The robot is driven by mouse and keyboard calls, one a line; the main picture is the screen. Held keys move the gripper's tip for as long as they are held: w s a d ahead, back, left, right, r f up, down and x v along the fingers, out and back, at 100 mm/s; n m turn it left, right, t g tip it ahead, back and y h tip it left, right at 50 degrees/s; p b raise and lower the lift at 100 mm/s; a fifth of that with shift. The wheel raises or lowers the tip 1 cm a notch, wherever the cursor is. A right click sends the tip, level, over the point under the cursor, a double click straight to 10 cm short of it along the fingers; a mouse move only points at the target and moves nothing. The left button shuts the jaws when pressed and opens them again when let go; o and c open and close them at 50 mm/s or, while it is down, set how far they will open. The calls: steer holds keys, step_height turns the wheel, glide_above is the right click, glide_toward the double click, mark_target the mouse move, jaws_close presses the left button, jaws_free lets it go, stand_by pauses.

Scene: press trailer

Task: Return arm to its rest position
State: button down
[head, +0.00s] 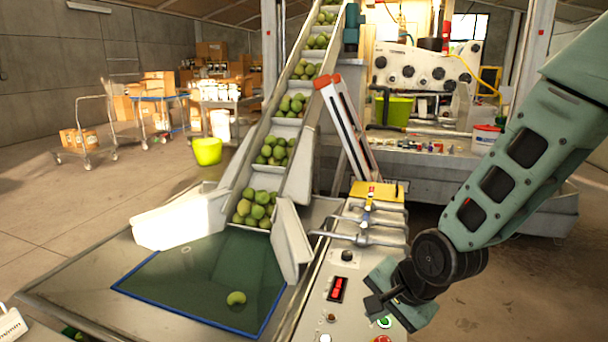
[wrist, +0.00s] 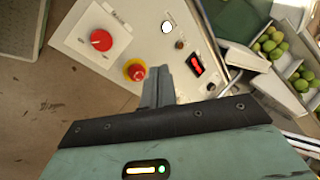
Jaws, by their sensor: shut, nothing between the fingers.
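My arm (head: 535,150) reaches in from the right in the head view, bent down at the wrist. My gripper (head: 372,304) hangs over the right side of the grey control panel (head: 312,312). In the wrist view the two fingers of my gripper (wrist: 157,82) are together with nothing between them. They point at the panel (wrist: 130,28), beside a red mushroom button on a yellow ring (wrist: 136,71). I cannot tell whether the fingertips touch the panel.
The panel carries a red rocker switch (head: 338,289), a green button (head: 384,322) and a red knob (wrist: 101,40). A conveyor with green fruit (head: 254,208) rises to the left. Open floor (head: 480,300) lies to the right.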

steer(key=s+r+n+g+h, duration=0.1)
steer(key=s+r+n, duration=0.3)
steer(key=s+n, duration=0.4)
steer(key=s+r+n+g+h, duration=0.1)
steer(key=s+r+n+g, duration=0.2)
steer(key=s+n, duration=0.6)
steer(key=s+r, duration=0.2)
steer(key=s, duration=0.2)
steer(key=shift+s+d+h, duration=0.15)
steer(key=shift+d+h, duration=0.15)
steer(key=shift+h, duration=0.1)
